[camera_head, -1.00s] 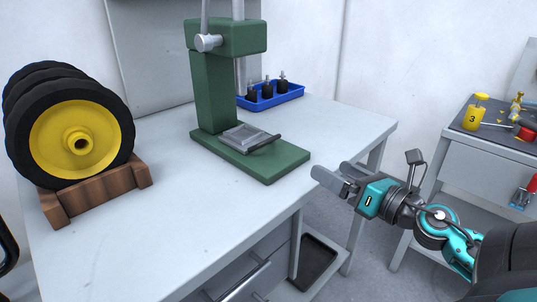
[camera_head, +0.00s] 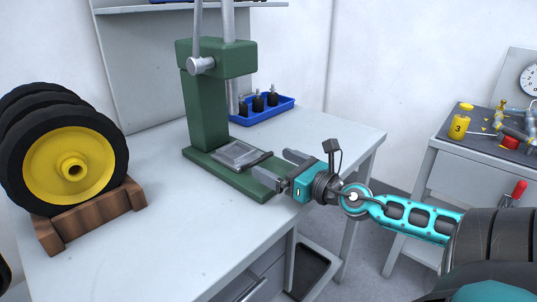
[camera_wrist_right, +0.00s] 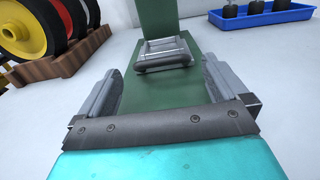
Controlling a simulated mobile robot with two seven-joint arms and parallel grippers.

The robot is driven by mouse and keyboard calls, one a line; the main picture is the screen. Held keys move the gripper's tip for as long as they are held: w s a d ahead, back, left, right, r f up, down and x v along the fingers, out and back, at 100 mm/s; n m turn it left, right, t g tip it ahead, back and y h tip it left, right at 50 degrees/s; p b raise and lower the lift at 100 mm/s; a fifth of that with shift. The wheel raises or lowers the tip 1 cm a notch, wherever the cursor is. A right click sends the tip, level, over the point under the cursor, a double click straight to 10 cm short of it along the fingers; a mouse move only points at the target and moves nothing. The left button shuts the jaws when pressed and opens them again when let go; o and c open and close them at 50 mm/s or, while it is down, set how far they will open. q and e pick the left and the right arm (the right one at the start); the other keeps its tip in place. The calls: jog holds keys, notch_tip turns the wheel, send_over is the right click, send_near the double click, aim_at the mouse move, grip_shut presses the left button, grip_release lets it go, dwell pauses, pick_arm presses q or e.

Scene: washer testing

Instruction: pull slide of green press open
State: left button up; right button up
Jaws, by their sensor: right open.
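The green press (camera_head: 208,110) stands on the table, with its flat base toward me. The grey metal slide (camera_head: 237,154) lies on the base, with a dark bar handle (camera_head: 252,162) along its near side. In the right wrist view the slide (camera_wrist_right: 163,46) and its handle (camera_wrist_right: 162,63) are straight ahead. My right gripper (camera_head: 275,170) is open and empty over the front end of the base. Its fingers (camera_wrist_right: 160,85) are spread on either side of the base, short of the handle and apart from it. My left gripper is not in view.
A blue tray (camera_head: 262,112) with dark parts stands behind the press. A side table (camera_head: 470,150) with tools is at the right. The tabletop left of the base is clear.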

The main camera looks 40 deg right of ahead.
aim_at(265, 159)
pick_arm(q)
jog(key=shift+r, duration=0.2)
pick_arm(e)
jog(key=shift+w+a, duration=0.1)
jog(key=shift+w, duration=1.45)
